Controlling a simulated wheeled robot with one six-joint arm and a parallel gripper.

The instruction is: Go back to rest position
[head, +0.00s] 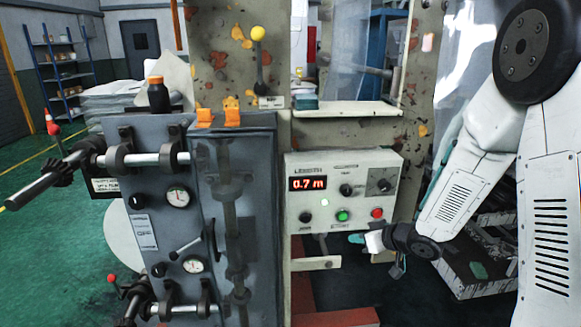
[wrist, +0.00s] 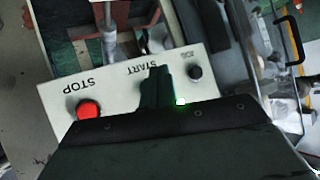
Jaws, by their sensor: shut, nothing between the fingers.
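My gripper (head: 358,239) is shut and empty, just below and in front of the control box (head: 300,228). In the wrist view my gripper (wrist: 158,84) covers part of the panel near the START label, with a lit green spot beside it. I cannot tell whether the fingertips touch the panel. The display (head: 308,183) reads 0.7 m. The green button (head: 342,216) and the red button (head: 377,213) show on the box's lower row. The red STOP button (wrist: 88,109) also shows in the wrist view.
A grey machine cabinet (head: 150,223) with gauges and protruding rollers stands left of the control box. A lever with a yellow knob (head: 258,33) and a white shelf (head: 345,109) are above. A dark crate (head: 475,265) stands at the lower right. Green floor (head: 50,245) is open at left.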

